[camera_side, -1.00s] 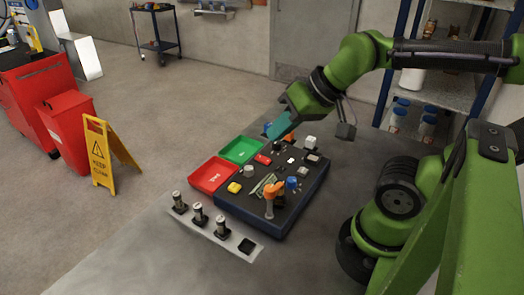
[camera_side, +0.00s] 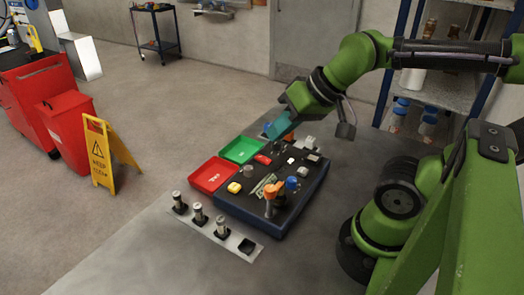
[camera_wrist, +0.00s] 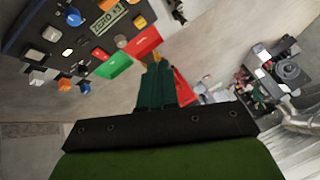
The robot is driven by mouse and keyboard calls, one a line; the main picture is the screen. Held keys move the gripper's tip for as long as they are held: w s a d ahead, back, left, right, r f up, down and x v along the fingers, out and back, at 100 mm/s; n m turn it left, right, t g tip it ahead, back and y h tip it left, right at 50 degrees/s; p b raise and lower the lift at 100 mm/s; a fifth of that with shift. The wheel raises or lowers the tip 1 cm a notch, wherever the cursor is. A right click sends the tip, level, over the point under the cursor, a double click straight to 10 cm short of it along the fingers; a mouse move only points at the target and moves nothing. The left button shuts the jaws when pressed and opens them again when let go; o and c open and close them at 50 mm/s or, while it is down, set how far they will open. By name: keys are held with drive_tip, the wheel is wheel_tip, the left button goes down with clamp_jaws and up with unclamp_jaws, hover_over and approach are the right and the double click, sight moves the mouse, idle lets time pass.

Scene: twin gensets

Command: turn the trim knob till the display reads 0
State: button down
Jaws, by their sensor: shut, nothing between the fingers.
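A dark control panel (camera_side: 230,206) lies on the grey bench in the side view, and its edge shows at the upper left of the wrist view (camera_wrist: 12,42). It carries a greenish display (camera_wrist: 108,17) whose characters I cannot read reliably. A grey round knob (camera_side: 249,171) and a blue knob (camera_side: 291,183) stand on the panel; I cannot tell which control is the trim knob. My gripper (camera_side: 270,131) has teal fingers, shut and empty, at the panel's far end in the side view. In the wrist view its fingertips (camera_wrist: 154,64) point past the green and red trays.
A green tray (camera_side: 242,151) and a red tray (camera_side: 212,176) sit along the panel's left side. Several upright cylinders (camera_side: 199,215) stand on a pale strip in front. The bench nearer the camera is clear.

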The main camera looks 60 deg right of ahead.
drive_tip(key=c, duration=1.7)
unclamp_jaws()
drive_tip(key=shift+o, duration=1.1)
drive_tip(key=shift+w+f, duration=0.1)
drive_tip(key=shift+f, duration=0.2)
drive_tip(key=o, duration=0.6)
drive_tip(key=w, duration=0.1)
drive_tip(key=w+d+g, duration=0.1)
drive_tip(key=w, duration=0.1)
drive_tip(key=w+f+g, duration=0.1)
drive_tip(key=shift+w+d+f+m+h, duration=0.1)
drive_tip(key=shift+w+d+m+h, duration=0.2)
drive_tip(key=shift+d+m, duration=0.1)
drive_tip(key=m+g+h, duration=0.1)
drive_tip(key=m+g, duration=0.3)
drive_tip(key=g, duration=0.1)
hover_over(249, 167)
wheel_tip(249, 167, down, 17)
drive_tip(key=shift+a+f, duration=0.1)
drive_tip(key=shift+f, duration=0.1)
clamp_jaws()
